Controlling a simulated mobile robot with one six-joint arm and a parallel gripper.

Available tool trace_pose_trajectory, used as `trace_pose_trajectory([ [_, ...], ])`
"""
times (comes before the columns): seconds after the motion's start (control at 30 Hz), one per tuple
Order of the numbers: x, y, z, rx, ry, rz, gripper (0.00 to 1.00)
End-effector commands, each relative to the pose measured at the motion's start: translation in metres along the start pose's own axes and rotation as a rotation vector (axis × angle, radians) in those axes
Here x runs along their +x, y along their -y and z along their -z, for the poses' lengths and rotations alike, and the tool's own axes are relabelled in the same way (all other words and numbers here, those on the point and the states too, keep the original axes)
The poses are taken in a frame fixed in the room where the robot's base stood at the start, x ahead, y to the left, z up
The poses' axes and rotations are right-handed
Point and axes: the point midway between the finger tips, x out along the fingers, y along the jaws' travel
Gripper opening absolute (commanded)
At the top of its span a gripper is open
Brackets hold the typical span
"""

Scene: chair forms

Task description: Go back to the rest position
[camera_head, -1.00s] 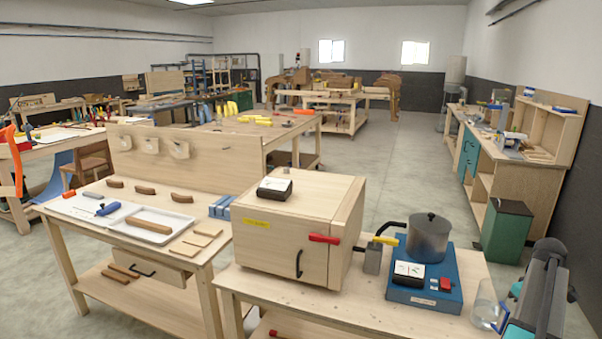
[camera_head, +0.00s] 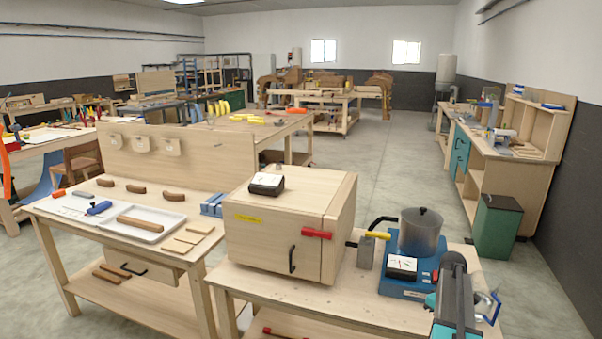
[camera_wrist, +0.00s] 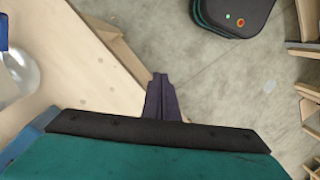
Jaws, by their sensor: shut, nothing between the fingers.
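My gripper (camera_wrist: 161,82) shows in the wrist view with its dark fingers together and nothing between them. It is over bare floor, just right of the edge of a wooden bench (camera_wrist: 95,75). In the head view my arm is at the lower right, in front of the near bench (camera_head: 345,308); the fingertips cannot be made out there.
A clear glass vessel (camera_head: 487,306) stands close beside my arm at the bench's right end. A blue hotplate (camera_head: 400,288) carries a grey pot (camera_head: 421,232). A wooden cabinet (camera_head: 265,243) stands left of them. Floor is open on the right, near a green bin (camera_head: 495,232).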

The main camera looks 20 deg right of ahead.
Motion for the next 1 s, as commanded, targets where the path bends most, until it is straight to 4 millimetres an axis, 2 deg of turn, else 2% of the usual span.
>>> trace_pose_trajectory([
  [0.03, 0.021, 0.019, 0.011, -0.030, 0.018, 0.015, 0.00],
  [0.2, 0.076, 0.074, 0.037, -0.115, 0.071, 0.054, 0.00],
  [0.47, 0.159, 0.162, 0.056, -0.219, 0.156, 0.099, 0.00],
  [0.77, 0.247, 0.257, 0.047, -0.292, 0.256, 0.126, 0.00],
  [1.0, 0.309, 0.325, 0.019, -0.318, 0.336, 0.128, 0.00],
])
